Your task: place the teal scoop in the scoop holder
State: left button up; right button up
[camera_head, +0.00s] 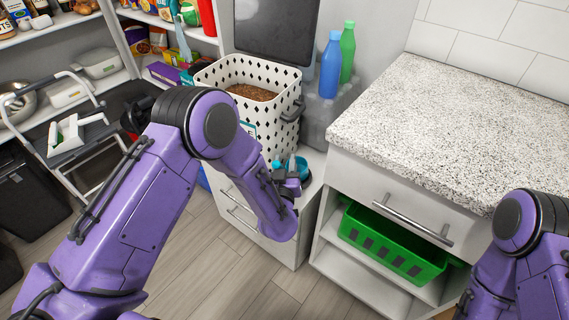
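My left arm reaches in from the left, and its gripper (287,173) is over the small white cabinet, just right of the perforated white bin. Small teal parts (301,164) show right at the gripper, next to a grey upright piece. They may be the teal scoop, but the forearm and gripper cover most of them. I cannot tell whether the fingers are shut on them. I cannot make out a scoop holder for certain. My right arm shows at the right edge, but its gripper is not in view.
The perforated white bin (213,80) holds brown kibble. Blue (330,68) and green (348,52) bottles stand behind. A speckled counter (450,120) is at right, above a drawer and a green basket (395,240). A step stool (75,140) and stocked shelves are at left.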

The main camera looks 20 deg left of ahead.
pick_arm(q)
jog(key=p+v, duration=0.3)
jog(key=v, duration=0.9)
jog(key=s+a+f+g, duration=0.8)
jog(key=s+a+f, duration=0.3)
jog(key=f, duration=0.2)
jog(key=s+a+f+n+g, duration=0.1)
jog(key=s+a+f+g, duration=0.1)
jog(key=s, duration=0.5)
jog(key=s+a+f+n+g, duration=0.1)
jog(key=s+a+f+g, duration=0.1)
jog(key=s, duration=0.5)
jog(key=shift+a+f+g, duration=0.4)
jog(key=shift+a+g, duration=0.25)
jog(key=shift+g, duration=0.45)
